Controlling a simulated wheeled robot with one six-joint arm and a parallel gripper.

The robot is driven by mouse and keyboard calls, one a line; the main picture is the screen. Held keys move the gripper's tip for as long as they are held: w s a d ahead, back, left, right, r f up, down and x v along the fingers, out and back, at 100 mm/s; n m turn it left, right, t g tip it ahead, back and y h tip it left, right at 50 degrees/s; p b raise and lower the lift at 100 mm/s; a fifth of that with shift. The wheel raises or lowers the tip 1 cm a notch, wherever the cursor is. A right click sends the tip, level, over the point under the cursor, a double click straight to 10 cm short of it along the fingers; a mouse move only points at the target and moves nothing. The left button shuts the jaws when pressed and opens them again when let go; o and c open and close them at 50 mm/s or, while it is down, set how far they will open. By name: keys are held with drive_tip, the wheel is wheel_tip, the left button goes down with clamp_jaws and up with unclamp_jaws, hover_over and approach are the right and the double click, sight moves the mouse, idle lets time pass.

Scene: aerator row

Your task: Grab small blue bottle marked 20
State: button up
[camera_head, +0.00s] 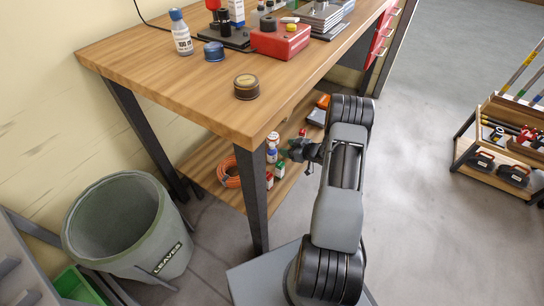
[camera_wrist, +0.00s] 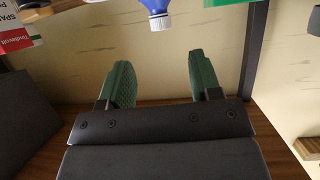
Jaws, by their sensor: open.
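The wrist view looks upside down. A blue bottle with a white cap (camera_wrist: 158,14) shows at its top edge, cut off by the frame; no number is readable on it. My gripper (camera_wrist: 163,80) has its two green fingers spread with nothing between them. The bottle is beyond the fingers, roughly in line with the gap and apart from them. In the head view my gripper (camera_head: 296,150) is at the lower shelf's level, beside several small bottles and cartons. A small white-and-blue bottle (camera_head: 272,155) stands there, partly hidden; I cannot tell its number.
The lower shelf (camera_head: 205,172) also holds an orange coil (camera_head: 229,172). The tabletop (camera_head: 170,75) overhangs it, with a dark table leg (camera_head: 255,200) near my gripper. On top are a white bottle with a blue cap (camera_head: 181,34) and tins. A grey bin (camera_head: 125,225) stands left.

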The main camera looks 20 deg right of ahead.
sight(274, 146)
drive_tip(key=shift+b+x, duration=0.5)
drive_tip(key=shift+x, duration=1.45)
drive_tip(key=b+x, duration=0.1)
drive_tip(key=x, duration=0.1)
drive_tip(key=b+x, duration=0.1)
drive_tip(key=x, duration=0.1)
drive_tip(key=shift+a+f, duration=0.2)
drive_tip(key=shift+f, duration=0.15)
drive_tip(key=shift+w+a+b, duration=0.15)
drive_tip(key=shift+w+b, duration=0.15)
drive_tip(key=shift+w, duration=0.05)
drive_tip(key=shift+c, duration=0.2)
clamp_jaws()
